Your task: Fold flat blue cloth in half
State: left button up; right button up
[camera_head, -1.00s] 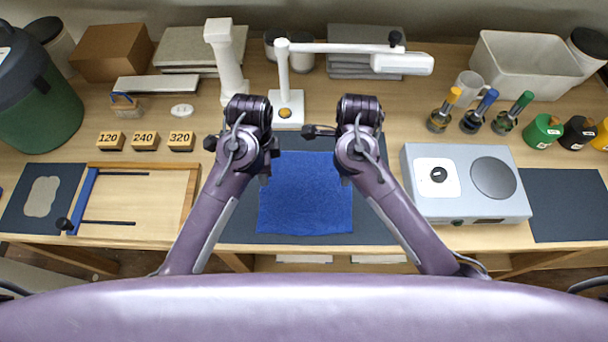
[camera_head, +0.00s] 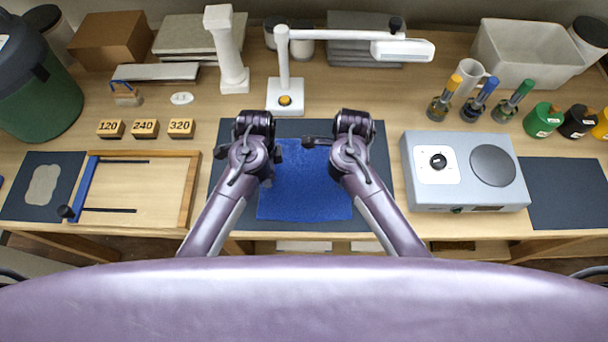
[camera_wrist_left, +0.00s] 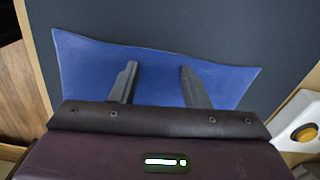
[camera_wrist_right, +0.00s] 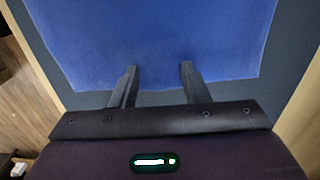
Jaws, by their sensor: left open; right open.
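The blue cloth (camera_head: 305,190) lies flat on a dark mat (camera_head: 225,190) at the front middle of the table. Its upper corners are partly hidden by my arms. My left gripper (camera_head: 277,153) is open at the cloth's upper left part; in the left wrist view its fingertips (camera_wrist_left: 159,68) stand over the cloth (camera_wrist_left: 85,70). My right gripper (camera_head: 308,143) is open near the cloth's far edge; in the right wrist view its fingertips (camera_wrist_right: 159,67) overlap the cloth (camera_wrist_right: 160,35) just inside its edge. Neither gripper holds anything. I cannot tell whether the fingers touch the cloth.
A white lamp (camera_head: 285,97) stands behind the mat, its arm reaching right. A grey device (camera_head: 465,195) with a round plate is close on the right. A wooden frame (camera_head: 140,195) lies left. Number blocks (camera_head: 145,128), a white column (camera_head: 226,50) and bottles (camera_head: 475,105) stand further back.

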pick_arm(q)
jog(key=shift+f, duration=0.15)
grip_shut()
pick_arm(e)
jog(key=shift+f, duration=0.1)
grip_shut()
